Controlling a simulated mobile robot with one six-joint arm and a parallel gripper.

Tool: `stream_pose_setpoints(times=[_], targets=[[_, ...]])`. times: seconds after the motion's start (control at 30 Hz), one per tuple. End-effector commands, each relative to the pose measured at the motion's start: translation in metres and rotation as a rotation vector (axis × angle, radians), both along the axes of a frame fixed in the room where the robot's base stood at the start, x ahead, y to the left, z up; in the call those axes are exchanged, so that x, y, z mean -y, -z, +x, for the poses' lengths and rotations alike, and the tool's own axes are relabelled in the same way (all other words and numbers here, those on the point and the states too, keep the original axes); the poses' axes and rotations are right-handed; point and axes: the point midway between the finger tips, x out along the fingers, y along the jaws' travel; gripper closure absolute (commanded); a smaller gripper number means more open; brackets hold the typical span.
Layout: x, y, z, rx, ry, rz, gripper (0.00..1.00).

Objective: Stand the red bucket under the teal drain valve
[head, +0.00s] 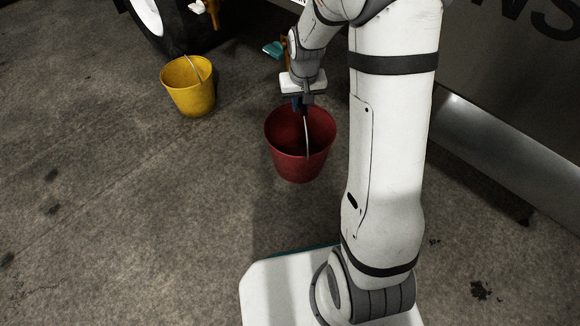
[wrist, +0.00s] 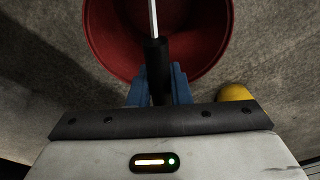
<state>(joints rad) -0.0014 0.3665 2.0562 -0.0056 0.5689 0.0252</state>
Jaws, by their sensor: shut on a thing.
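The red bucket (head: 301,165) is upright in the middle of the head view, below my gripper (head: 302,106). My gripper is shut on the bucket's handle, a thin bail with a dark grip (wrist: 154,62) seen between the blue fingers (wrist: 159,88) in the wrist view. The bucket (wrist: 108,55) shows there beyond the fingers. Whether its base touches the floor is hard to tell. The teal drain valve (head: 272,49) shows just left of my wrist in the head view, behind the bucket. Part of the valve area is hidden by my arm.
A yellow bucket (head: 188,95) stands on the floor at the left, near a black tyre (head: 183,30). Another valve, orange and white (head: 205,8), hangs above it. A grey vehicle side panel (head: 510,80) fills the right. The floor at front left is clear.

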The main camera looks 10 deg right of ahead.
Motion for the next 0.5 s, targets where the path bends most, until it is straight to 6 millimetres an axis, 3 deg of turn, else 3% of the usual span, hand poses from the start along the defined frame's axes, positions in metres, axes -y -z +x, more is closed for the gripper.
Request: stream_pose_setpoints(times=[0.23,0.5], targets=[[-0.019,0.016,0.011,-0.004,-0.036,0.001,1.00],[-0.061,0.075,0.032,-0.008,-0.112,0.001,1.00]])
